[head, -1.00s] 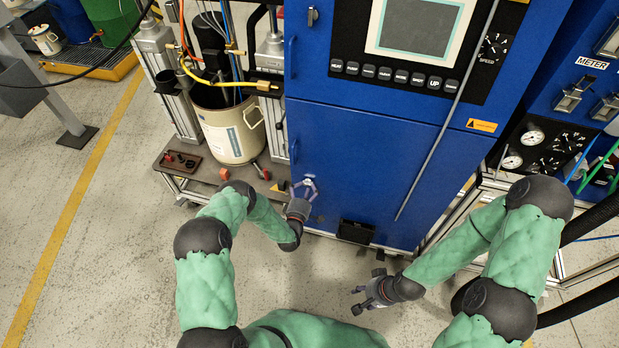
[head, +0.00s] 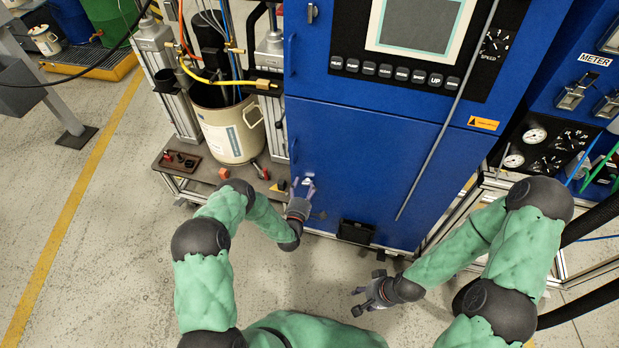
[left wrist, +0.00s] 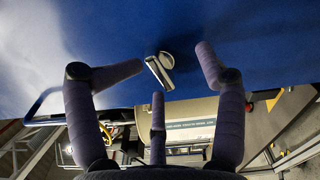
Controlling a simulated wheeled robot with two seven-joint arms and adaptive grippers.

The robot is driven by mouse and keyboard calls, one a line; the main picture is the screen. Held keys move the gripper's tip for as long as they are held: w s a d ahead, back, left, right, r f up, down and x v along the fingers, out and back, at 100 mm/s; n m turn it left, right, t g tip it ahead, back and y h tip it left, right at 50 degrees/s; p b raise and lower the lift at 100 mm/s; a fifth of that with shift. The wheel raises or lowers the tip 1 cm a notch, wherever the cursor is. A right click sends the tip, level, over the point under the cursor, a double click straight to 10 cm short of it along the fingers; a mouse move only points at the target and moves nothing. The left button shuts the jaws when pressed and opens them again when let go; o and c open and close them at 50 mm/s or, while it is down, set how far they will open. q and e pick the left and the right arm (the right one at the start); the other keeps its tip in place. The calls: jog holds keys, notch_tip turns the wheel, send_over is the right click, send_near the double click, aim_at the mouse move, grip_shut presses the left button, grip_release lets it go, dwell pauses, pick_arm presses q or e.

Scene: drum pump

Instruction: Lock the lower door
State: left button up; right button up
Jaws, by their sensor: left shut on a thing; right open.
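The lower door (head: 370,165) is a plain blue panel in the blue cabinet, and it looks closed. Its small silver latch handle (left wrist: 160,70) shows in the left wrist view, turned at a slant beside a round silver boss. My left gripper (head: 304,184) is at the door's lower left. My right gripper (head: 362,299) is open and empty, low in front of the cabinet, away from the door.
A black box (head: 356,232) sits at the door's bottom edge. A long grey rod (head: 430,150) slants across the cabinet front. A cream drum (head: 230,128) stands on a platform at the left. Bare floor (head: 120,240) lies in front.

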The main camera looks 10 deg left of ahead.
pick_arm(q)
jog(key=shift+w+a+n, duration=0.15)
jog(key=shift+a+n, duration=0.2)
jog(key=shift+n, duration=0.05)
